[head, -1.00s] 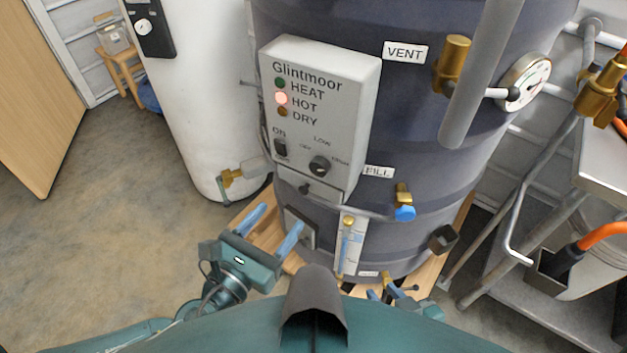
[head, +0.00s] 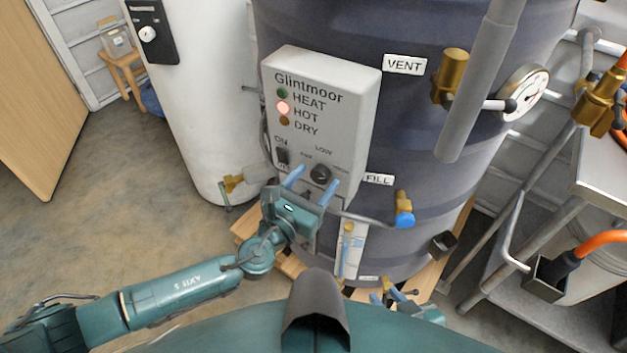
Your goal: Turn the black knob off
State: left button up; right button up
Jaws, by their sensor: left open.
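The black knob (head: 320,173) is on the lower right of the grey Glintmoor control box (head: 325,95), which is fixed to the dark tank. My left gripper (head: 315,178) is open. Its two blue fingers point up at the knob, one to the left and one to the right and lower. I cannot tell whether they touch it. The knob's pointer direction is too small to read. My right gripper (head: 387,297) is low at the tank's base, partly hidden, with its blue fingers apart.
A black ON rocker switch (head: 283,156) is left of the knob. A blue-capped brass FILL valve (head: 404,210) and a grey pipe (head: 480,80) are to the right. A white tank (head: 195,100) stands at left, with open floor before it.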

pick_arm(q)
jog(key=shift+c, duration=0.3)
jog(key=c, duration=0.9)
